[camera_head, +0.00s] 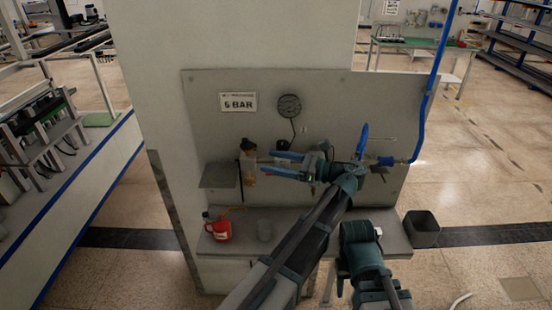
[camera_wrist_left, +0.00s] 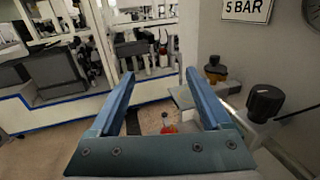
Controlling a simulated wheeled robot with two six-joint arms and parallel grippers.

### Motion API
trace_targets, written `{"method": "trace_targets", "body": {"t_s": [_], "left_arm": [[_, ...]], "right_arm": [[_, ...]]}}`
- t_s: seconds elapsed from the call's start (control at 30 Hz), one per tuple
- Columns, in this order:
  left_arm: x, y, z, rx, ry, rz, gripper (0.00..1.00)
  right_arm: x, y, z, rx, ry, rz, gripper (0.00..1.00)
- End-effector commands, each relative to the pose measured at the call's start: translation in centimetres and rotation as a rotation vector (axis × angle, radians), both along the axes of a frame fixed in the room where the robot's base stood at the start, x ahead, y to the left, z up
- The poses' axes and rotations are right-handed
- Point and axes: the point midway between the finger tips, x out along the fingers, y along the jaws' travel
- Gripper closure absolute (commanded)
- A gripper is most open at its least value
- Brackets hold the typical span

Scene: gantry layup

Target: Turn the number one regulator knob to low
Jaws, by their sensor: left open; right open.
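A black round regulator knob (camera_head: 283,145) stands out from the grey wall panel (camera_head: 215,120), below the pressure gauge (camera_head: 289,106). It is partly hidden behind my left gripper (camera_head: 259,166) in the head view. In the left wrist view the knob (camera_wrist_left: 265,102) is in clear sight, to the right of the right finger and apart from it. My left gripper (camera_wrist_left: 159,76) is open, with nothing between its blue fingers. A "5 BAR" sign (camera_head: 238,102) is on the panel. No number or low marking is readable on the knob. My right gripper is not visible.
An amber-and-black filter bowl (camera_head: 248,160) is left of the knob, near the left fingertips. A blue hose (camera_head: 429,95) runs down the panel's right side. A dark bin (camera_head: 422,228) is at right.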

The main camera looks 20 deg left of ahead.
Motion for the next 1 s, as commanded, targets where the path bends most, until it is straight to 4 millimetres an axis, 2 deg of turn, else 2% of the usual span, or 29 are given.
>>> {"method": "trace_targets", "body": {"t_s": [0.07,0.27,0.4,0.6,0.8,1.0], "left_arm": [[0.2,0.7,-0.6,0.0,0.0,-0.064,0.18],[2.8,1.6,-2.7,0.0,0.0,-0.416,0.18],[4.5,0.3,-3.9,0.0,0.001,-0.675,0.18],[5.5,-2.2,-4.9,-0.001,0.001,-0.935,0.18],[5.9,-3.5,-5.1,-0.001,0.001,-1.028,0.18],[6.5,-3.3,-5.0,-0.001,0.001,-1.029,0.18]], "right_arm": [[0.0,0.0,-0.6,0.0,0.0,0.001,0.52],[0.0,0.0,-2.7,-0.001,0.0,0.004,0.52],[0.0,0.0,-3.9,-0.001,0.0,0.007,0.52],[0.0,0.0,-4.9,-0.002,0.0,0.01,0.52],[0.0,0.0,-5.1,-0.002,0.001,0.011,0.52],[0.0,0.0,-5.0,-0.002,0.001,0.011,0.52]]}}
